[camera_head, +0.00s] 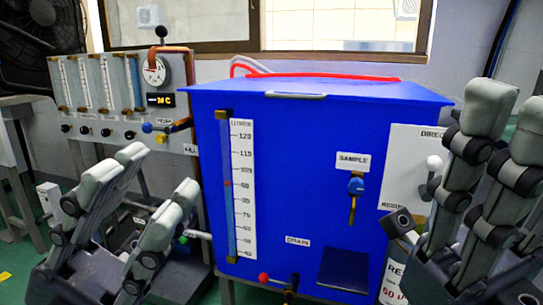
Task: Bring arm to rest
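My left gripper (158,172) is at the lower left, with its grey fingers spread and nothing between them. It appears in front of the gauge panel and left of the blue tank (300,170). My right gripper (509,110) is at the right edge, with its visible fingers extended upward and apart. It looks open and empty, though its lower part is cut off by the frame. It overlaps the white sign (410,150) on the tank's right side.
The tank has a level scale (243,190), a blue sample valve (356,185), a red-knobbed drain valve (264,278) and a white-knobbed lever (433,162) projecting forward. A gauge panel (110,90) stands at left, a fan (35,30) behind it. Windows line the back wall.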

